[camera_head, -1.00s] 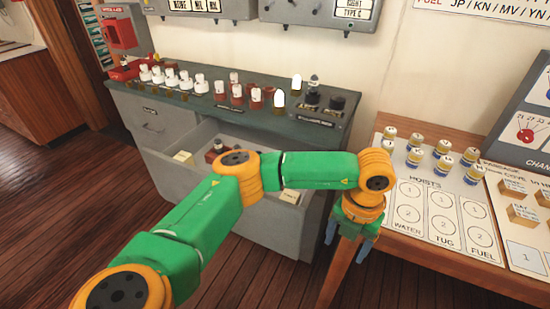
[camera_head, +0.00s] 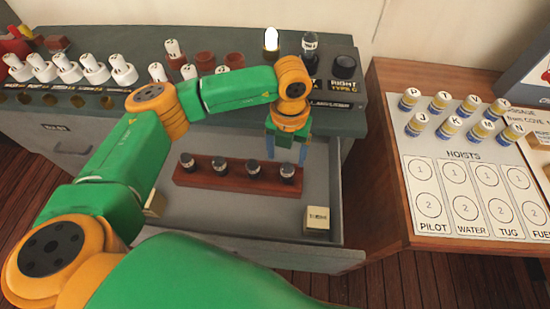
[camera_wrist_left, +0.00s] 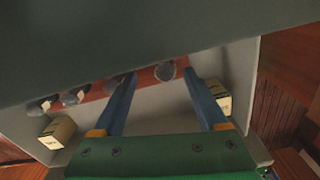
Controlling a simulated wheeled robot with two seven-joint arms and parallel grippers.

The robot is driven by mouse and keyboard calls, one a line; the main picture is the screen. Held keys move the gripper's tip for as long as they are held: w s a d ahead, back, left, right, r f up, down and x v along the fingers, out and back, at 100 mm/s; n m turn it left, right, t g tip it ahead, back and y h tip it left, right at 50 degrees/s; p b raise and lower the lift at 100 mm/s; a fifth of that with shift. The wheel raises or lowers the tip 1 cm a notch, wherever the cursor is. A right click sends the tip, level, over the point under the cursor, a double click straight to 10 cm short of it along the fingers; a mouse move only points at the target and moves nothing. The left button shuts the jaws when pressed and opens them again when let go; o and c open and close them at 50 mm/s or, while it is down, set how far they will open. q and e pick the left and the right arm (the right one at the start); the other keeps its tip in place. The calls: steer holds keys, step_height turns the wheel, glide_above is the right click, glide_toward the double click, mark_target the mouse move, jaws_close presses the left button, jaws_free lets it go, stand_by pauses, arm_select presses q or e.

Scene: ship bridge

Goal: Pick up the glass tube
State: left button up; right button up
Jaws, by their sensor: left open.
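A wooden rack (camera_head: 226,180) lies in the open grey drawer and holds several dark-based tubes, the rightmost (camera_head: 288,173) near its right end. A clear glass tube (camera_head: 310,42) with a dark base stands in a dark socket on the console top. I cannot tell which one the task means. My left gripper (camera_head: 287,150) is open and empty, fingers pointing down above the rack's right end. In the left wrist view, its blue fingers (camera_wrist_left: 167,92) are spread, with the rightmost tube (camera_wrist_left: 165,71) beyond them. The right gripper is not in view.
The drawer (camera_head: 322,190) also holds a small cream box (camera_head: 317,219) at right and another (camera_head: 155,204) at left. White-topped pieces (camera_head: 95,68) and a lit lamp (camera_head: 271,40) stand on the console. A table (camera_head: 388,150) with several labelled cylinders is at right.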

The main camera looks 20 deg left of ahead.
mark_target(288, 165)
arm_select(q)
steer(key=f, duration=0.1)
steer(key=f+p, duration=0.1)
steer(key=f, duration=0.1)
steer(key=s+d+f, duration=0.1)
steer(key=shift+d+f, duration=0.1)
steer(key=shift+f, duration=0.05)
steer(key=shift+w+a+f, duration=0.2)
steer(key=shift+a+f, duration=0.1)
steer(key=shift+f, duration=0.1)
steer(key=shift+s+d+r, duration=0.1)
steer(key=shift+d, duration=0.05)
steer(key=c, duration=0.7)
jaws_close()
